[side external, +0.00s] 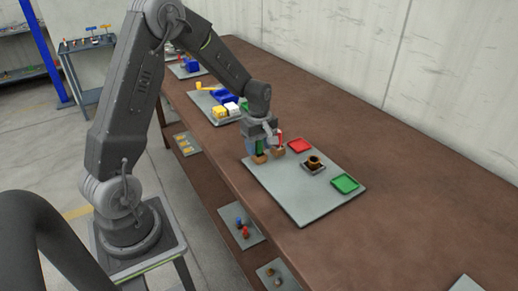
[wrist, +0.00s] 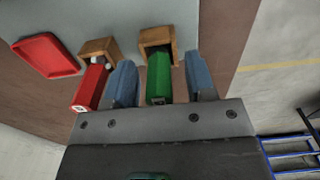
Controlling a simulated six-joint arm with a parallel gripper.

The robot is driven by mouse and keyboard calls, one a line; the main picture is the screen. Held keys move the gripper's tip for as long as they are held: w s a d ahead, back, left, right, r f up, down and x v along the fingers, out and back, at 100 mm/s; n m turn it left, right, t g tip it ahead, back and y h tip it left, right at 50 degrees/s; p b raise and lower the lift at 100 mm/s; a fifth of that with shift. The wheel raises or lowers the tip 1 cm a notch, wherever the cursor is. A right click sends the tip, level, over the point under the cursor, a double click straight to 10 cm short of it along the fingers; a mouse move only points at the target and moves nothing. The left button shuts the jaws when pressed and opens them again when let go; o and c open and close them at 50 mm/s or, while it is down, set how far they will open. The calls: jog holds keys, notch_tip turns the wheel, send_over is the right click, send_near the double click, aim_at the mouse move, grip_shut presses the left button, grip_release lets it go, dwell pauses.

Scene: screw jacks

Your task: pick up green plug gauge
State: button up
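The green plug gauge (wrist: 159,80) stands in a wooden holder (wrist: 157,36) in the wrist view. In the side view, the gauge (side external: 259,147) shows partly behind my gripper, in its holder (side external: 260,159). My gripper (wrist: 160,64) is open, with one blue finger on each side of the green gauge. Gaps show between the gauge and both fingers, so it is not gripped. In the side view my gripper (side external: 257,145) is low over the grey board.
A red plug gauge (wrist: 90,88) in its own wooden holder (wrist: 100,48) stands close beside my left finger. The grey board (side external: 306,206) also bears a red tray (side external: 300,145), a green tray (side external: 344,183) and a dark block with a brown ring (side external: 314,162).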

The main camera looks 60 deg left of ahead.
grip_shut()
jog(key=shift+r, duration=0.15)
jog(key=shift+r, duration=0.55)
jog(key=s+a+r, duration=0.8)
jog(key=r, duration=0.1)
jog(key=w+d+m, duration=1.2)
jog(key=w+d, duration=0.7)
jog(key=w, duration=0.1)
jog(key=shift+d+f, duration=0.25)
jog(key=shift+f, duration=0.1)
